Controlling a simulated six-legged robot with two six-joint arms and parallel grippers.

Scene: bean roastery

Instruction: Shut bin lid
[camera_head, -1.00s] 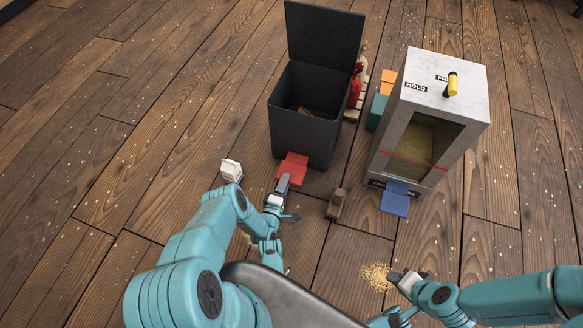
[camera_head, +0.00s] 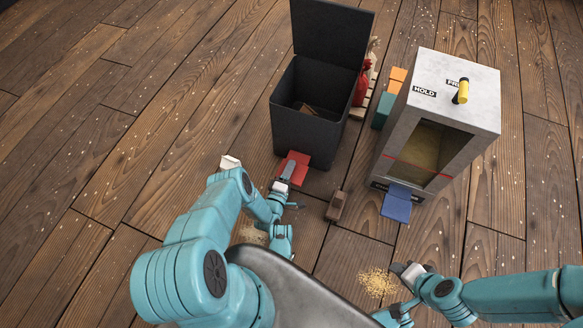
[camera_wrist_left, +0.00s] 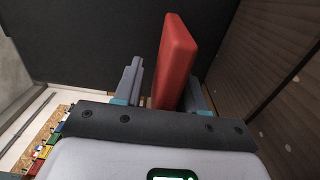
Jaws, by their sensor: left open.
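The dark grey bin (camera_head: 312,140) stands upright at the top centre of the head view. Its lid (camera_head: 331,32) stands raised at the back, so the inside shows, with something brown in it. A red pedal (camera_head: 299,162) sticks out low at the bin's front. My left gripper (camera_head: 287,174) is at the pedal, open. In the left wrist view the red pedal (camera_wrist_left: 176,58) shows between the two fingers of my left gripper (camera_wrist_left: 163,88); I cannot tell if they touch it. My right gripper (camera_head: 408,270) is low at the right, beside spilled beans; its jaws are unclear.
A grey cabinet (camera_head: 455,75) with a yellow handle (camera_head: 462,91) and a blue pedal (camera_head: 397,201) stands right of the bin. A small brown object (camera_head: 337,206) lies on the floor between them. A white box (camera_head: 231,162) is left of my gripper. A bean pile (camera_head: 377,282) lies front right.

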